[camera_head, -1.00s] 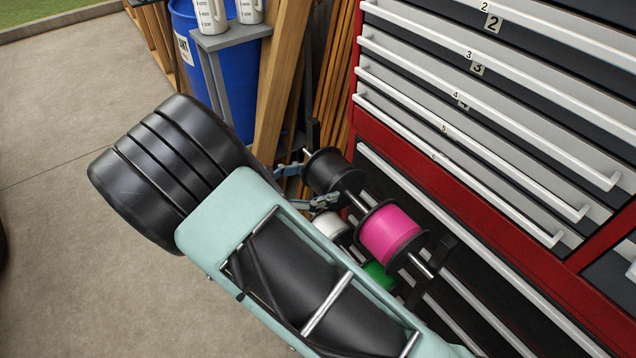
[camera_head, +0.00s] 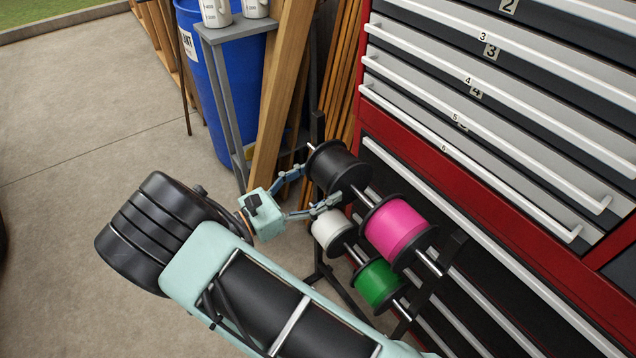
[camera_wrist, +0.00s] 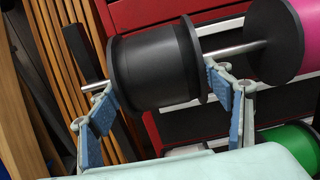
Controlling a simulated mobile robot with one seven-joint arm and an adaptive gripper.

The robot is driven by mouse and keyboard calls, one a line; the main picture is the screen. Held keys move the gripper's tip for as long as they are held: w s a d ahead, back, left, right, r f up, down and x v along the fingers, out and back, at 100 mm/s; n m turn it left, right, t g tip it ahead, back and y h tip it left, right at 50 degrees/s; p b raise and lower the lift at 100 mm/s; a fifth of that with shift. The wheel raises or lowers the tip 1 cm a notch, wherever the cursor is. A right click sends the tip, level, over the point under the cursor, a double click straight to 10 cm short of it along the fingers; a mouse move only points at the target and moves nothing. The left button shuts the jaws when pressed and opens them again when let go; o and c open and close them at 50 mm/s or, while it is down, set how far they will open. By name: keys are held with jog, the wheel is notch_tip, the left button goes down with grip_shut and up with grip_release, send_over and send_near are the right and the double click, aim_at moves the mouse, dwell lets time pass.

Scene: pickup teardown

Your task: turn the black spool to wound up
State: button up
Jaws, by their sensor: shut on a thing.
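The black spool (camera_head: 338,166) sits on the upper rod of a spool rack, left of the pink spool. In the wrist view the black spool (camera_wrist: 156,66) fills the upper middle, with its dark flanges at both ends. My gripper (camera_head: 312,184) reaches it from the lower left. In the wrist view my gripper (camera_wrist: 162,100) has one blue-padded finger at each end of the spool, shut on it across its width. The exact contact at the pads is hard to see. No loose strand or mark shows how far the spool is turned.
The pink spool (camera_head: 395,228) shares the rod, close to my right finger. A white spool (camera_head: 331,232) and a green spool (camera_head: 379,284) sit below. A red tool chest (camera_head: 520,212) stands behind at right. Wooden boards (camera_head: 277,100) and a blue barrel (camera_head: 208,88) stand behind at left.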

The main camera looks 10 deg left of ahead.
jog(key=o, duration=1.2)
jog(key=shift+c, duration=0.2)
jog(key=v, duration=1.2)
jog(key=shift+d, duration=0.1)
